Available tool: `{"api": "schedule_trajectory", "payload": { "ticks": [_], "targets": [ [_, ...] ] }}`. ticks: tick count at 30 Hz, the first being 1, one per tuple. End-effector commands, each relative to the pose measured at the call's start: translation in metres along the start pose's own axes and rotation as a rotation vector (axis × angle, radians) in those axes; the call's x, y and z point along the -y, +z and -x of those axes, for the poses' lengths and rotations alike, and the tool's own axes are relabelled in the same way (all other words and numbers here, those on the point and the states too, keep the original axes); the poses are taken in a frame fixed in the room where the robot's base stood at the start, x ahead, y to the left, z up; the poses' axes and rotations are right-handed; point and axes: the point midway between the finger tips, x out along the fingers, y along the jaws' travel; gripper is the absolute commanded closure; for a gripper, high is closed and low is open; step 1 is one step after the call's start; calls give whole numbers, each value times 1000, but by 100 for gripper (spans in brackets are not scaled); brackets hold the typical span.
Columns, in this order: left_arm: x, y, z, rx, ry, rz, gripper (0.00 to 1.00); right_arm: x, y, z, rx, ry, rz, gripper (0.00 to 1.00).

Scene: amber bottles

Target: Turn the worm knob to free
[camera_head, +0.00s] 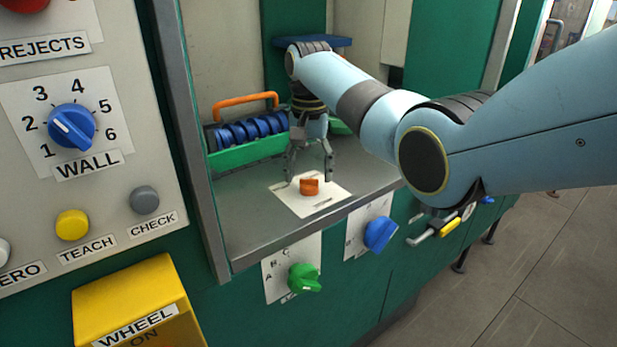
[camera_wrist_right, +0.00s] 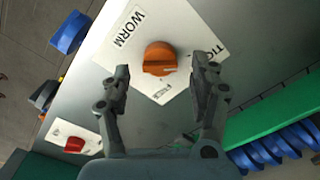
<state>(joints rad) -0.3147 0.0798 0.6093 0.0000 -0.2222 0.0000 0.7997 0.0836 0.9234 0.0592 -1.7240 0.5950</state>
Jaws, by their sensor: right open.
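The orange worm knob (camera_head: 309,186) sits on a white label plate (camera_head: 330,198) on the grey shelf. In the right wrist view the knob (camera_wrist_right: 159,57) has a raised grip bar across it, and the plate (camera_wrist_right: 190,32) reads WORM at one corner. Other words on the plate are partly hidden or too small to read. I cannot tell which mark the knob points to. My right gripper (camera_head: 309,176) points down over the knob. It is open, with one finger on each side of the knob, apparently not touching it. My left gripper is not in view.
A green rack (camera_head: 240,153) with blue discs and an orange handle (camera_head: 245,99) stands behind the gripper. A green knob (camera_head: 304,278) and a blue knob (camera_head: 380,235) are on the front face below the shelf. A panel post (camera_head: 198,160) bounds the shelf at left.

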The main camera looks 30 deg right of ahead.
Motion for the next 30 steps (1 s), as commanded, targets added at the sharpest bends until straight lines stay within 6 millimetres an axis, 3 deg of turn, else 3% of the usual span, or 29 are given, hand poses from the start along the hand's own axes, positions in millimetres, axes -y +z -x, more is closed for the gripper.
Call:
{"api": "schedule_trajectory", "payload": {
  "ticks": [3, 9, 16, 28, 30],
  "targets": [
    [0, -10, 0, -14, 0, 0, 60, 0, 0, -16, 1, 1, 0, 38],
    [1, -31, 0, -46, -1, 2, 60, 0, 0, -27, 0, 0, 0, 38],
    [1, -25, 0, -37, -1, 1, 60, 0, 0, -27, -1, 0, 0, 40],
    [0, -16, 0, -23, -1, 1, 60, 0, 0, -27, -1, 0, 0, 92],
    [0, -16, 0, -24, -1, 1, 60, 0, 0, -27, -1, 0, -1, 94]
  ]
}}
